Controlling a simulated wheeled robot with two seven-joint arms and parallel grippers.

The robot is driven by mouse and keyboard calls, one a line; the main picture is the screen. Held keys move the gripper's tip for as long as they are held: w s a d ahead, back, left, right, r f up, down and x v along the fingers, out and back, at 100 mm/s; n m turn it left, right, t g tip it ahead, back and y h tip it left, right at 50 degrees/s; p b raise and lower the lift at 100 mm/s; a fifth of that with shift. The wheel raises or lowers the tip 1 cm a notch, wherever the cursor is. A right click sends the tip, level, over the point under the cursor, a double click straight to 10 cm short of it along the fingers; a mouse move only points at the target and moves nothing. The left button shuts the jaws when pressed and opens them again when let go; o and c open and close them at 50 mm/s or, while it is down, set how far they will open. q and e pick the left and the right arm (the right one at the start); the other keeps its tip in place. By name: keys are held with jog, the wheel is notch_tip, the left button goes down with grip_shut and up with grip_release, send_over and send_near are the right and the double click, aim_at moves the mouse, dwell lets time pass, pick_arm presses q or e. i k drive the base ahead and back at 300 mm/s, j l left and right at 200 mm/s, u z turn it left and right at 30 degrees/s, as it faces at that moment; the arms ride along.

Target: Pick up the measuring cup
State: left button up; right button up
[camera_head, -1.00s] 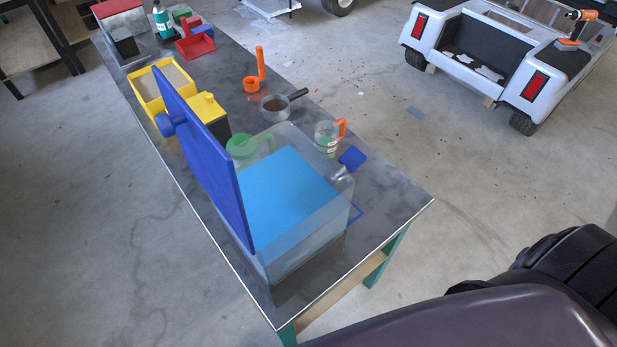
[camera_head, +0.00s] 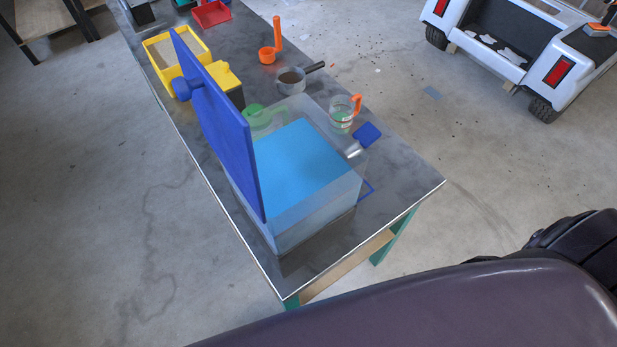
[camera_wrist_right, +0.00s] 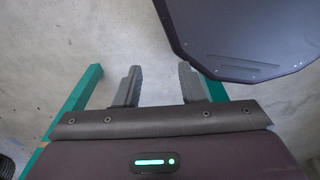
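The measuring cup (camera_head: 341,121) is a clear cup with an orange handle and marks on its side. It stands upright on the grey table (camera_head: 401,186) in the head view, just beyond the right side of a clear tank. My right gripper (camera_wrist_right: 160,70) shows only in the right wrist view. Its two fingers are apart with nothing between them, over the floor and green table legs. The cup is not in that view. My left gripper is not in view.
The clear tank (camera_head: 312,222) holds blue liquid, and a tall blue panel (camera_head: 222,130) rises along its left side. A small pot (camera_head: 290,85), an orange scoop (camera_head: 267,55) and a blue paddle-like piece (camera_head: 367,135) stand or lie near the cup. A yellow bin (camera_head: 160,73) is farther left.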

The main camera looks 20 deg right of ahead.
aim_at(342, 111)
jog(key=k, duration=0.5)
jog(key=l+u, duration=0.3)
jog(key=l, duration=0.5)
jog(key=l+u, duration=0.35)
jog(key=l, duration=0.45)
jog(key=k+l+u, duration=0.1)
jog(key=l+u, duration=0.2)
jog(key=l, duration=0.45)
